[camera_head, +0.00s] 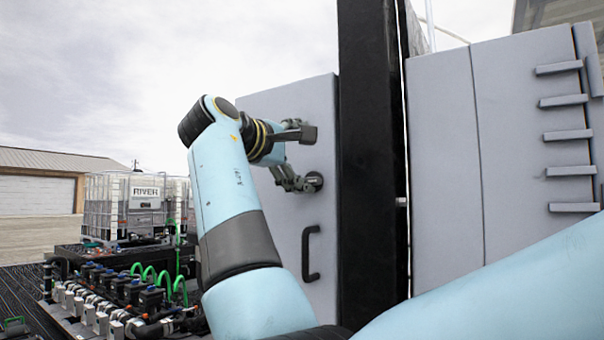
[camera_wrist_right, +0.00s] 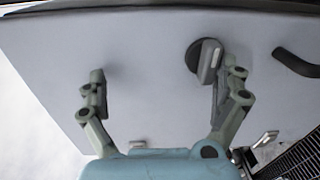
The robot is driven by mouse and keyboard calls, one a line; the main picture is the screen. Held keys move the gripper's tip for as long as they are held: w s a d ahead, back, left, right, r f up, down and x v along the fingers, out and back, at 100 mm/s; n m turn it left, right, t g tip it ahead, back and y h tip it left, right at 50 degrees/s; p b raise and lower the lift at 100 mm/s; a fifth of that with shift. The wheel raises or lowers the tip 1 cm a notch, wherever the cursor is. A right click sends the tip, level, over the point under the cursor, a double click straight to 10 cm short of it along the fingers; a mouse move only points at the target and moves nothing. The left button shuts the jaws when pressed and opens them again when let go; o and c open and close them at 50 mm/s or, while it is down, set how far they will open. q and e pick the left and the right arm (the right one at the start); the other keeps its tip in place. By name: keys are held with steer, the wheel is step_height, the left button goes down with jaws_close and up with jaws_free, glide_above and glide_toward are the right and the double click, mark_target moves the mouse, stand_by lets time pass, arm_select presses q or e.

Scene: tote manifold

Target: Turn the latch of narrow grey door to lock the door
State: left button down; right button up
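The narrow grey door (camera_head: 318,115) stands left of a black post in the head view and fills much of the wrist view (camera_wrist_right: 150,50). Its latch (camera_head: 315,180) is a dark round base with a grey turning lever; it also shows in the right wrist view (camera_wrist_right: 207,58). My right gripper (camera_head: 298,183) is at the latch, partly covering it in the head view. In the wrist view its two fingers (camera_wrist_right: 163,85) are spread wide and empty. The latch lies close to the right-hand finger; I cannot tell whether they touch. My left gripper is not in view.
A black handle (camera_head: 309,253) sits on the door below the latch. A black post (camera_head: 370,150) stands right of it, then grey panels (camera_head: 440,150). White caged tanks (camera_head: 135,205) and a manifold with green hoses (camera_head: 150,285) are at the left.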

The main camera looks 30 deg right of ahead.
steer(key=r, duration=0.4)
steer(key=shift+d+r, duration=0.2)
steer(key=shift+r, duration=0.05)
steer(key=shift+w+r, duration=0.25)
steer(key=shift+r, duration=0.05)
steer(key=f, duration=0.2)
steer(key=s+a+f+g, duration=0.1)
steer(key=shift+s+f+y, duration=0.1)
steer(key=shift+f+y, duration=0.2)
steer(key=shift+f, duration=0.05)
steer(key=shift+s+a+m, duration=0.15)
steer(key=shift+s+a, duration=0.25)
steer(key=shift+a, duration=0.2)
steer(key=shift+s+a+m, duration=0.15)
steer(key=shift+s+a, duration=0.25)
steer(key=shift+a, duration=0.15)
steer(key=c, duration=0.8)
steer(key=shift+o, duration=0.2)
steer(key=f+b+v, duration=0.1)
steer(key=b+v, duration=0.9)
steer(key=b, duration=1.6)
steer(key=shift+f, duration=0.3)
